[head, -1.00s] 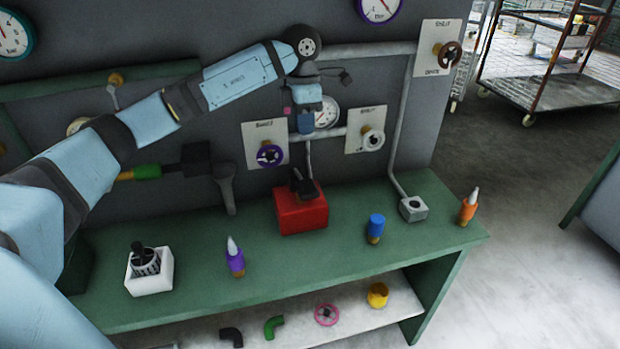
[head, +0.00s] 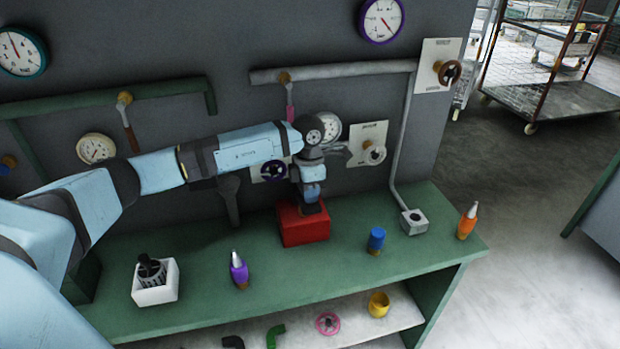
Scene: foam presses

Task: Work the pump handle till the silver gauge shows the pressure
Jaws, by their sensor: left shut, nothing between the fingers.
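The red pump box (head: 304,229) sits on the green bench. Its dark handle on top is mostly hidden by my left gripper (head: 311,205). That gripper is shut and empty, pointing down at the top of the box; I cannot tell whether it touches the handle. The silver gauge (head: 329,125) is on the wall behind my left wrist, which overlaps its left part. Its dial is too small to read. My right gripper is not in view.
A blue-topped fitting (head: 376,239), a grey pipe box (head: 414,222), a purple bottle (head: 238,268) and a white holder (head: 156,292) stand on the bench. A teal gauge (head: 22,50) and purple gauge (head: 381,19) hang higher.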

